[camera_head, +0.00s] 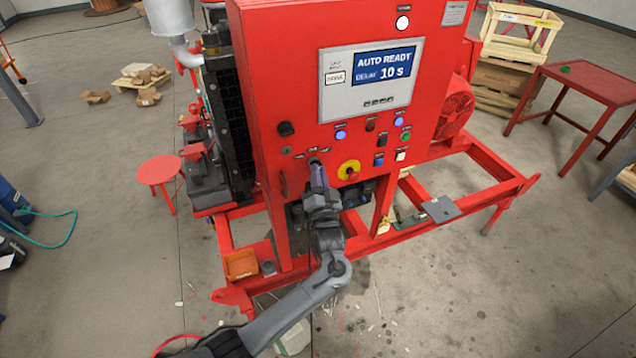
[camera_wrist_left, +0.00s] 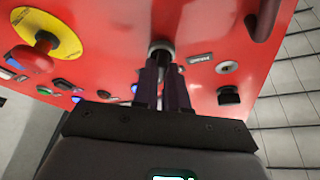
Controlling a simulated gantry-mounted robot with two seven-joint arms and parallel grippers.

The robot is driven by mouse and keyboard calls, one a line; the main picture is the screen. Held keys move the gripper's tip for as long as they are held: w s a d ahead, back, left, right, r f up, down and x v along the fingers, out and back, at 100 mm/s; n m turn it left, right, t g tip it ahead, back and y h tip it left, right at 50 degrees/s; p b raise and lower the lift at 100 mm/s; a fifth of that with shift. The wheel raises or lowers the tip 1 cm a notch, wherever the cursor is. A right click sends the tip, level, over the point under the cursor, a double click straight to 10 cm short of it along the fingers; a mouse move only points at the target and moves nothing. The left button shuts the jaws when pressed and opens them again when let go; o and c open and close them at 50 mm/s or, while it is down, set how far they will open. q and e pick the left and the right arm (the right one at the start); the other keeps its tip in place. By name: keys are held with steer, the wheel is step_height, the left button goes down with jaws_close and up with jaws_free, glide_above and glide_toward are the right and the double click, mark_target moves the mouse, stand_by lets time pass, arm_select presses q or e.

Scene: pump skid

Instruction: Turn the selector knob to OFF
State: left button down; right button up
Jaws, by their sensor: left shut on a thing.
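The selector knob (camera_head: 314,160) is on the lower left of the red control panel (camera_head: 295,95), with small labels around it that are too small to read surely. My left gripper (camera_head: 317,172) reaches up to it from below and is shut on it. In the left wrist view the two dark fingers (camera_wrist_left: 163,82) stand on either side of the knob (camera_wrist_left: 161,48), and its round collar shows beyond them. The fingers hide most of the knob, so its pointing direction cannot be told. The display (camera_head: 370,78) reads "AUTO READY, DELAY 10 S". My right gripper is not in view.
A red emergency stop button on a yellow disc (camera_head: 349,170) sits close right of the knob. A black knob (camera_head: 286,129) is above left. Several lit buttons (camera_head: 341,135) are to the right. The red skid frame (camera_head: 460,209) runs below; open floor lies in front.

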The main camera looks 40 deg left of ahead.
arm_select(q)
steer(key=shift+w+d+f+n+g+y+b, duration=0.1)
steer(key=shift+n+g+y+b, duration=0.5)
steer(key=shift+n+b, duration=1.05)
steer(key=shift+w+a+r+n+g+y+b, duration=0.1)
steer(key=shift+n+g+y+b, duration=0.5)
steer(key=shift+n+b, duration=1.1)
steer(key=shift+w+d+f+n+g+y+b, duration=0.1)
steer(key=shift+n+g+y+b, duration=0.5)
steer(key=shift+n+b, duration=1.05)
steer(key=shift+s, duration=0.1)
steer(key=c, duration=1.2)
jaws_free()
steer(key=shift+o, duration=0.2)
